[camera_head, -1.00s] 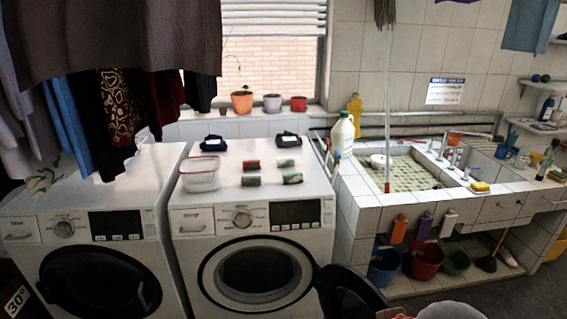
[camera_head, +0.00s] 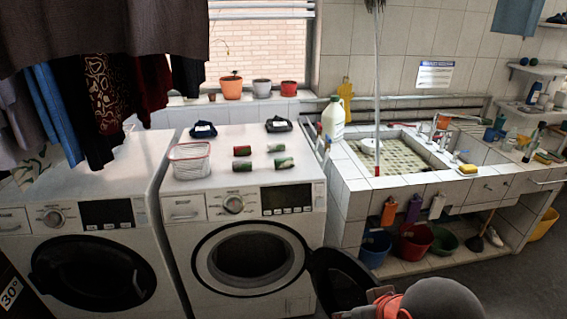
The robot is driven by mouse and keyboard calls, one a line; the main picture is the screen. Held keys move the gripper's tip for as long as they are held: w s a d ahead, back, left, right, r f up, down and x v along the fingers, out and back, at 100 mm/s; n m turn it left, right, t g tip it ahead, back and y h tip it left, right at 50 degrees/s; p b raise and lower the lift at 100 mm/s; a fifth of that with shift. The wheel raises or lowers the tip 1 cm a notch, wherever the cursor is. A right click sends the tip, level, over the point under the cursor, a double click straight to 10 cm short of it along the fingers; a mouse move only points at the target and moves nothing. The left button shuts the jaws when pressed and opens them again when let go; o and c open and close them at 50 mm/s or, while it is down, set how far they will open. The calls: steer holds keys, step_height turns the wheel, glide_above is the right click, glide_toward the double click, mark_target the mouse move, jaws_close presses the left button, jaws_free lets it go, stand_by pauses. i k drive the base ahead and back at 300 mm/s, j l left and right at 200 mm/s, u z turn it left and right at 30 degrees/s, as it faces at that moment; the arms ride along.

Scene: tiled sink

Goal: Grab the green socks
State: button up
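Several small rolled bundles, which look like socks, lie on top of the right washing machine (camera_head: 185,236). The front right roll (camera_head: 284,163) looks mostly green with a dark reddish end. The back right roll (camera_head: 276,148) shows green and red. The back left roll (camera_head: 242,151) looks red and dark green. The front left roll (camera_head: 242,166) shows green and dark red. They are too small to tell their colours surely. Part of my arm, grey and orange-red, shows at the bottom edge. My gripper's fingers are not visible, and nothing of mine is near the rolls.
A clear basket (camera_head: 190,160) stands left of the rolls. Two dark folded items (camera_head: 203,130) (camera_head: 279,124) lie behind. A white jug (camera_head: 333,119) stands by the tiled sink (camera_head: 350,176). Clothes (camera_head: 110,30) hang upper left.

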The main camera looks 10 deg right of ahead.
mark_target(285, 162)
steer(key=i+j+z, duration=0.15)
steer(key=i+j, duration=0.15)
steer(key=i+j+z, duration=0.15)
steer(key=i+j, duration=0.15)
steer(key=i+j+z, duration=0.15)
steer(key=i+j, duration=0.15)
steer(key=j, duration=0.2)
steer(key=i+j+z, duration=0.15)
steer(key=j, duration=0.25)
steer(key=i, duration=0.1)
